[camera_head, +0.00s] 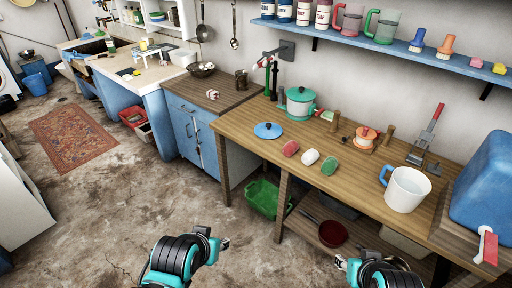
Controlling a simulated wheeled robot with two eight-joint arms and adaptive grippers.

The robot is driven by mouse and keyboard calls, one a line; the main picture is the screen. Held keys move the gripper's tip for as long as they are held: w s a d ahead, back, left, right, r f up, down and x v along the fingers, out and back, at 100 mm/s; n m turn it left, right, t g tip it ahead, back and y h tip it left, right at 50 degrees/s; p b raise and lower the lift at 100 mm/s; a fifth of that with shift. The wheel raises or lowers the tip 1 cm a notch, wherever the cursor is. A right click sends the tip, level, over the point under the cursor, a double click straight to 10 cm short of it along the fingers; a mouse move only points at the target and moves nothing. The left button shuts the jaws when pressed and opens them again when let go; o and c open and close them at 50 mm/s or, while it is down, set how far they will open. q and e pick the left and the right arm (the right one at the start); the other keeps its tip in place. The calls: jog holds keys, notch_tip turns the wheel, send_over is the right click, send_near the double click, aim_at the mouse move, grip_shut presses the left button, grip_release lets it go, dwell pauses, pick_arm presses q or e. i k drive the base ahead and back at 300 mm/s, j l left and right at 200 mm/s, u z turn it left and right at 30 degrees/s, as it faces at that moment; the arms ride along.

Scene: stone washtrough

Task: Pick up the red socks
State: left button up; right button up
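A small red rolled bundle (291,148), which looks like the red socks, lies on the wooden table (240,126) near its front edge. A white bundle (310,157) and a green bundle (331,165) lie in a row to its right, apart from it. My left gripper (226,243) is low at the bottom centre, in front of the table and well away from the red bundle. My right gripper (339,262) is at the bottom right, also away from it. Both grippers are small in view, and their finger opening is unclear.
A blue lid (268,130) and a green pot (299,103) stand near the red bundle. An orange pot (366,138) and white mug (406,189) stand further right. A green crate (263,198) sits under the table. The floor to the left is open.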

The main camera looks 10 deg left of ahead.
aim_at(289, 149)
jog(key=i+j+z, duration=0.1)
jog(key=z, duration=0.35)
jog(key=i+j+z, duration=0.1)
jog(key=z, duration=0.35)
jog(key=i+j+z, duration=0.1)
jog(key=j, duration=0.25)
jog(key=i+j+z, duration=0.25)
jog(key=j, duration=0.45)
jog(key=i+j+z, duration=0.1)
jog(key=i+j, duration=0.15)
jog(key=j, duration=0.15)
jog(key=i+j+z, duration=0.15)
jog(key=j, duration=0.25)
jog(key=j+z, duration=0.1)
jog(key=j, duration=0.25)
jog(key=i+j, duration=0.1)
jog(key=j, duration=0.25)
jog(key=i+j, duration=0.1)
jog(key=j, duration=0.2)
jog(key=i+j, duration=0.1)
jog(key=j, duration=0.25)
